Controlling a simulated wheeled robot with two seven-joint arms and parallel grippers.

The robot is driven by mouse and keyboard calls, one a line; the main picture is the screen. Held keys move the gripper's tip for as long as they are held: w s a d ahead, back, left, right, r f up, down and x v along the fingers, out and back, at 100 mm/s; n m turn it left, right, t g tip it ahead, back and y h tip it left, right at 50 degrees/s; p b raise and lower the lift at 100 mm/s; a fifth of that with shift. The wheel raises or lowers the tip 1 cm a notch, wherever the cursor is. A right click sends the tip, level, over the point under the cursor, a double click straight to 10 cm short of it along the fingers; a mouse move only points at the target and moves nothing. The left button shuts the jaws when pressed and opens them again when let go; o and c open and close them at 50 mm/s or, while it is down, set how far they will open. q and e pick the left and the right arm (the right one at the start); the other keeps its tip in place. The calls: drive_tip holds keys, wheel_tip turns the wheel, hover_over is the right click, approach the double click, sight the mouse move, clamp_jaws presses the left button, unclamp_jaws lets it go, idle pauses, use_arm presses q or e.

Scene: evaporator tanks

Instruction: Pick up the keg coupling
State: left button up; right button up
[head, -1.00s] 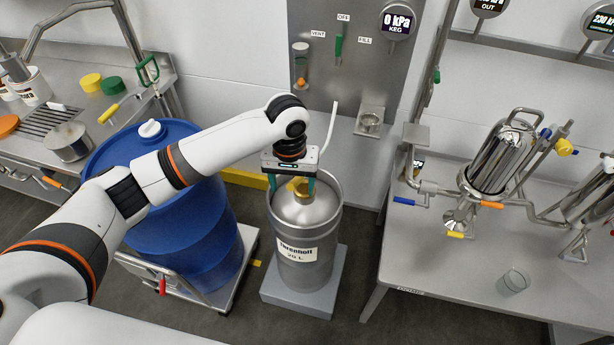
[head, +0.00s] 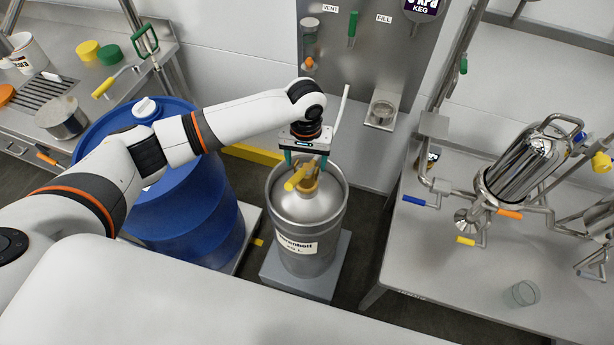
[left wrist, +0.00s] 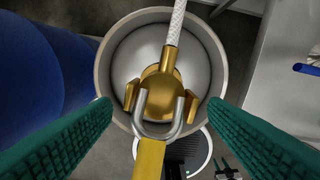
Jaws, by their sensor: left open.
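The keg coupling (head: 308,184) is a brass fitting with a yellow handle, on top of the steel keg (head: 312,230). In the left wrist view, the coupling (left wrist: 161,88) shows its brass body, a steel fork and the yellow handle pointing toward the camera. A white braided hose (left wrist: 175,22) leaves its far side. My left gripper (head: 305,160) is open and empty above the coupling. In the wrist view its green fingers lie on either side of the handle and fork, with clear gaps. I cannot tell the exact height between them. My right gripper is not in view.
A blue drum (head: 185,215) stands close left of the keg. A steel wall panel (head: 372,45) with a small bracket (head: 383,112) is behind. A steel table (head: 450,250) with a shiny vessel and a glass (head: 523,293) is at right.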

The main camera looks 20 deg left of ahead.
sight(307, 166)
use_arm(q)
drive_tip(key=shift+w+f, duration=0.1)
drive_tip(key=shift+f, duration=0.6)
wheel_tip(307, 166, down, 4)
drive_tip(key=shift+w+f, duration=0.15)
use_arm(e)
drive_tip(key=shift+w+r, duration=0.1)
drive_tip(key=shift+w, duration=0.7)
